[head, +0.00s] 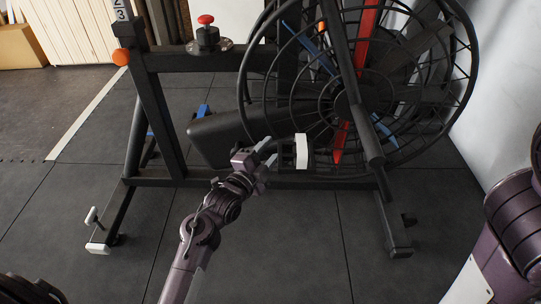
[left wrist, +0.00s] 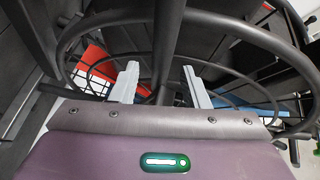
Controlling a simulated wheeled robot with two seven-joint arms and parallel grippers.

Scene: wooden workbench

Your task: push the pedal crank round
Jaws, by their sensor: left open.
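A black exercise bike with a large caged fan wheel (head: 300,100) stands in front of me. The crank itself is hard to pick out among the dark bars. My left gripper (head: 268,152) is open just left of this block; I cannot tell whether they touch. In the left wrist view, its two pale fingers (left wrist: 161,85) stand apart, facing dark bars and the curved cage. My right gripper is out of view.
A dark grey housing (head: 220,135) sits just left of my left gripper. The bike's black frame post (head: 153,125) and right foot (head: 397,240) stand on the floor. A white wall (head: 480,100) is close on the right. The tiled floor (head: 300,240) in front is clear.

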